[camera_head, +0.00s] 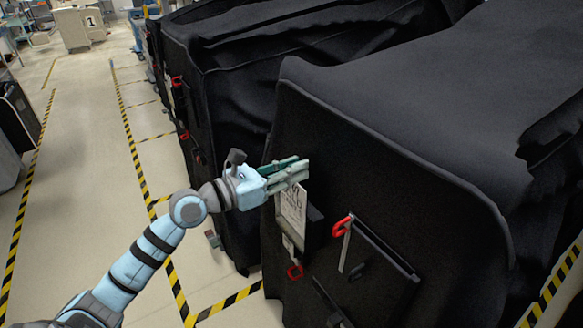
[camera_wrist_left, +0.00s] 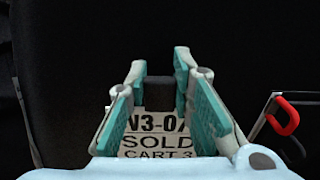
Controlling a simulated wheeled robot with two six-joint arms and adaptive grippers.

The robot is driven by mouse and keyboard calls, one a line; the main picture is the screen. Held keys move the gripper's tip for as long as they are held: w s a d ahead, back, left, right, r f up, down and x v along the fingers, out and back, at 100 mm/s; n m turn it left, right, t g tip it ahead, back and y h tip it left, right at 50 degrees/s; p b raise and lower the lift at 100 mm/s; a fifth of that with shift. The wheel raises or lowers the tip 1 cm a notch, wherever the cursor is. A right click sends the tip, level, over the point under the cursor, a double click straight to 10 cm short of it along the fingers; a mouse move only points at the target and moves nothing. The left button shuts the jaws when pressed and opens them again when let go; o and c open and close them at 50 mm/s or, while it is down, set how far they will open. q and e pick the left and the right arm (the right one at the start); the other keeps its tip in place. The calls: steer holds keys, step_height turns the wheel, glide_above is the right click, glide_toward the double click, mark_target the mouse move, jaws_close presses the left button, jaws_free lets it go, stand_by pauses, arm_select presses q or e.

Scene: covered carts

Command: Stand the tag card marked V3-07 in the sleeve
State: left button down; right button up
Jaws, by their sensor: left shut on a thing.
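My left gripper (camera_head: 300,170) is in front of the near black covered cart and is shut on the upper edge of a white tag card (camera_head: 291,213). The card hangs below the fingers, close to the cover. In the left wrist view, the card (camera_wrist_left: 155,143) shows between the fingers (camera_wrist_left: 160,85), with "3-07", "SOLD" and "CART 3" readable; the first letter is partly hidden. A dark pocket-like panel (camera_head: 314,222) is beside and behind the card; I cannot tell whether it is the sleeve or whether the card touches it. My right gripper is not in view.
A larger black panel (camera_head: 380,255) with a red clip (camera_head: 342,227) is on the near cart's cover (camera_head: 390,165), right of the card. More covered carts stand behind. The floor aisle (camera_head: 85,150) at left is clear.

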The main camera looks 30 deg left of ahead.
arm_select(q)
steer(key=shift+f, duration=0.15)
steer(key=shift+f+b, duration=0.9)
steer(key=shift+f, duration=0.1)
steer(key=c, duration=1.3)
jaws_free()
step_height(320, 180, up, 10)
steer(key=shift+r, duration=0.1)
